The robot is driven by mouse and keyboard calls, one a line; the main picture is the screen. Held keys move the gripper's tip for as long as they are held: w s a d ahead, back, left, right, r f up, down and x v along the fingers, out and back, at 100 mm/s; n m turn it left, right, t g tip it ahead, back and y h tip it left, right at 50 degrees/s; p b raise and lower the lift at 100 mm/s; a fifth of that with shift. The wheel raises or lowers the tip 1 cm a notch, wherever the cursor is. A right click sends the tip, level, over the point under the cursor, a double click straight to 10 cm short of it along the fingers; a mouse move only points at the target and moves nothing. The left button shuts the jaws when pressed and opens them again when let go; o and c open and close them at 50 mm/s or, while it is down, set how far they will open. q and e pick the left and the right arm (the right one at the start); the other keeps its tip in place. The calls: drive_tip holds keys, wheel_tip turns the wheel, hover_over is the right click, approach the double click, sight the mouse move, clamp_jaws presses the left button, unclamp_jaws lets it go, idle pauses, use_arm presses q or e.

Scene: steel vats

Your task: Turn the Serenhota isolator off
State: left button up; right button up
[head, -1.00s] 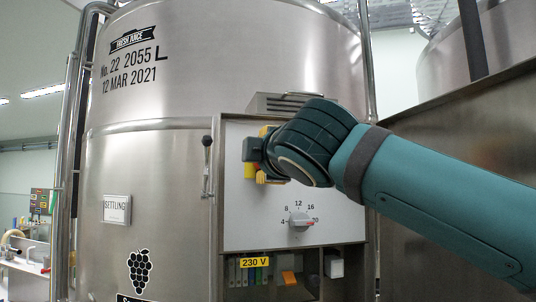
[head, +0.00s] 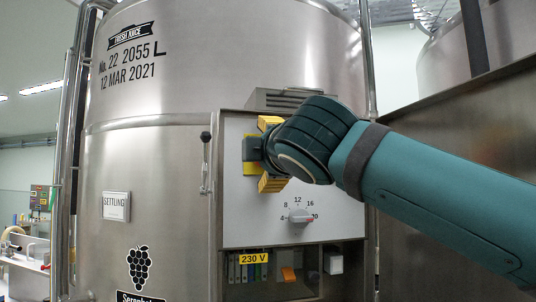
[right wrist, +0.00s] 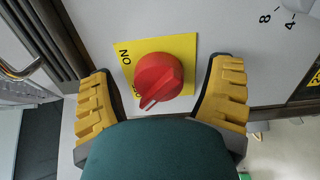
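The Serenhota isolator is a red rotary knob (right wrist: 158,78) on a yellow plate (right wrist: 183,47) in the right wrist view. An ON label shows at the plate's left; a second label is partly hidden by the knob. The knob's white mark points to the picture's lower left. My right gripper (right wrist: 160,66) is open, with one yellow finger on each side of the knob and visible gaps to it. In the head view my right gripper (head: 262,153) is at the panel's upper left and hides the knob. My left gripper is not in view.
The grey panel (head: 330,190) is on a steel vat (head: 165,175) marked with grapes and partly visible Serenhota lettering. A 4-to-20 dial (head: 300,215) is below the gripper. A lever handle (head: 206,165) is left of the panel. A steel wall (head: 450,120) stands at right.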

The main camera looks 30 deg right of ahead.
drive_tip(key=shift+s+a+r, duration=0.1)
drive_tip(key=shift+s, duration=0.1)
drive_tip(key=v, duration=1.1)
drive_tip(key=shift+s, duration=0.35)
